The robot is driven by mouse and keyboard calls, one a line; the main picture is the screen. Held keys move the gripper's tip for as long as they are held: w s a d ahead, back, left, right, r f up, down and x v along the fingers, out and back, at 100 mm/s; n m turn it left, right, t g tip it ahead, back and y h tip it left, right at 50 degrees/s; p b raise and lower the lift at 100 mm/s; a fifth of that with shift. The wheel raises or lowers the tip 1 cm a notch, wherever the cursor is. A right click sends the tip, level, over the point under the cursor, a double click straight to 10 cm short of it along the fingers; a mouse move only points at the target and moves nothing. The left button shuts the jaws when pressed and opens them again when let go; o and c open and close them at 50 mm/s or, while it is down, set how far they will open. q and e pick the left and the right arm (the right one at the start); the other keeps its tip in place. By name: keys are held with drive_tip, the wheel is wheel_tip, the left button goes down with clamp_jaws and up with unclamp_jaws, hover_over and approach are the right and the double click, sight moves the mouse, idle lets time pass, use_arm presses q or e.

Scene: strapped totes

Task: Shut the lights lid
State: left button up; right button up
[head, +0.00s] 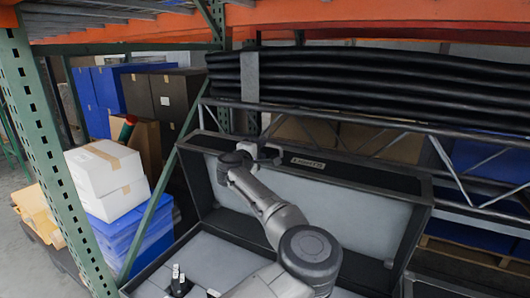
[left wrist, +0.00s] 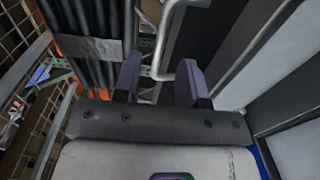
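The lights lid (head: 345,195) stands open and tilted up at the back of a large dark case, its pale grey lining facing me. A small label that seems to read "LIGHTS" (head: 308,163) is near its upper edge. The case's padded base (head: 215,258) shows below, partly hidden by my arm. My left gripper (head: 262,153) is at the lid's upper left edge. In the left wrist view, its two fingers (left wrist: 160,82) are apart, with a bent grey metal bar (left wrist: 172,40) between and beyond them. I cannot tell whether they touch it. My right gripper is not in view.
Black padded rolls (head: 370,85) and a metal truss (head: 350,118) lie behind and above the lid. A green rack post (head: 45,140) stands at left. White boxes (head: 105,175) sit on a blue tote (head: 130,225) beyond a slanting green brace.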

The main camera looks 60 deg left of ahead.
use_arm(q)
drive_tip(key=shift+b+x, duration=0.55)
drive_tip(key=shift+x, duration=1.4)
drive_tip(key=shift+c, duration=0.3)
clamp_jaws()
